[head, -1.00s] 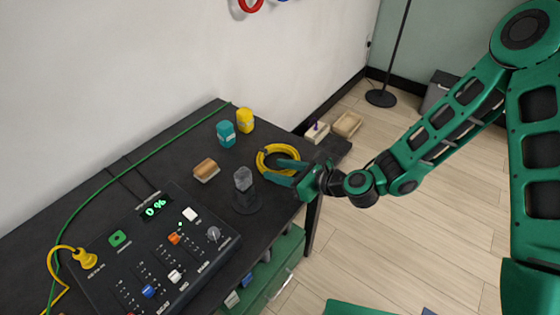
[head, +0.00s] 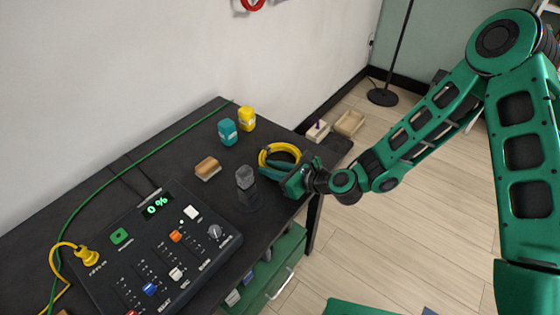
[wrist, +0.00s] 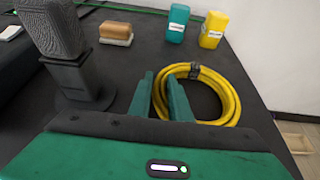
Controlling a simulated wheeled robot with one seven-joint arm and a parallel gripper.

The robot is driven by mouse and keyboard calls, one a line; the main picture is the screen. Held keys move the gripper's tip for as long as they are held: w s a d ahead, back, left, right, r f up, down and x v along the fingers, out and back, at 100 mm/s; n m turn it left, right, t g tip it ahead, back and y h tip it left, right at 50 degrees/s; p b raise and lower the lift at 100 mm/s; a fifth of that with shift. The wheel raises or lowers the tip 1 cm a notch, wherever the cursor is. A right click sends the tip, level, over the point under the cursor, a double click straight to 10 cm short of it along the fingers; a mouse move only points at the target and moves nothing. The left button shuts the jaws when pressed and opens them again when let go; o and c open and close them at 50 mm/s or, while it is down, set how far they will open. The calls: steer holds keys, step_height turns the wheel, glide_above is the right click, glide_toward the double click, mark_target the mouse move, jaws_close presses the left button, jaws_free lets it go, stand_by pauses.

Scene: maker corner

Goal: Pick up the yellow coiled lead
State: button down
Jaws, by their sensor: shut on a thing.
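The yellow coiled lead (head: 282,149) lies as a ring near the right edge of the black bench. In the wrist view the coil (wrist: 232,92) has a dark tie (wrist: 194,71) at its top left. My gripper (head: 268,170) is low at the near left side of the coil. In the wrist view the two green fingers (wrist: 164,98) are close together, shut on the left part of the ring.
A dark grey block on a stand (head: 246,180) is close left of my gripper. A teal container (head: 228,132) and a yellow container (head: 247,118) stand behind. A wooden-handled block (head: 207,168) and a control panel (head: 160,250) are further left.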

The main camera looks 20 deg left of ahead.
step_height(320, 180, up, 10)
stand_by(0.8)
steer(key=shift+d, duration=0.1)
stand_by(0.6)
